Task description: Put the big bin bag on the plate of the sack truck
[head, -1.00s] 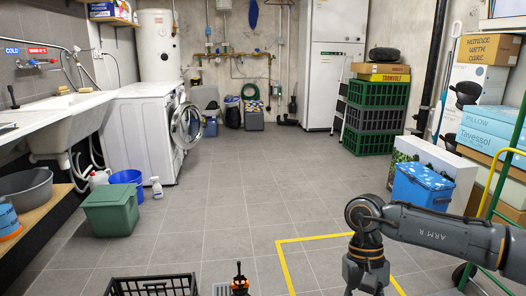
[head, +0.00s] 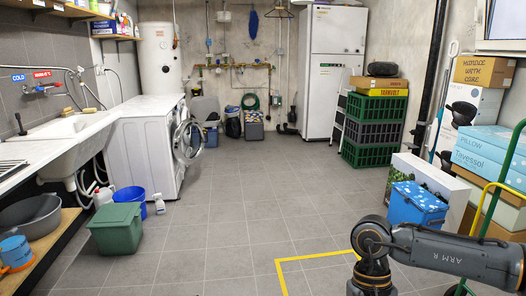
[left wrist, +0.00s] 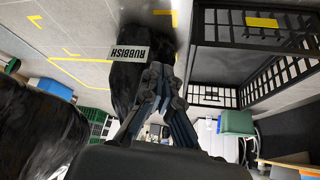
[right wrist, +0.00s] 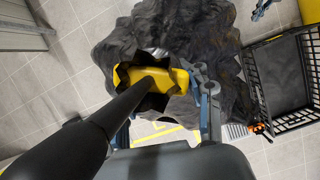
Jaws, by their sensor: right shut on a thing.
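A large black bin bag (right wrist: 205,35) fills the upper middle of the right wrist view. My right gripper (right wrist: 178,78) is shut on its yellow neck part. A dark rod-like shape crosses in front; I cannot tell what it is. In the left wrist view a black bag (left wrist: 127,85) bears a RUBBISH label, and my left gripper (left wrist: 163,72) has its fingertips together in front of it. Another large dark mass (left wrist: 40,130) stands at the left there. The sack truck (head: 496,200), green with a yellow handle, shows at the right edge of the head view. Its plate is out of view.
A black crate (right wrist: 252,82) stands on the floor beside the bag. A yellow floor marking (head: 300,260) lies ahead. A blue patterned box (head: 416,205) and stacked cartons (head: 490,150) stand at the right. A green bin (head: 116,232) stands left. The middle floor is clear.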

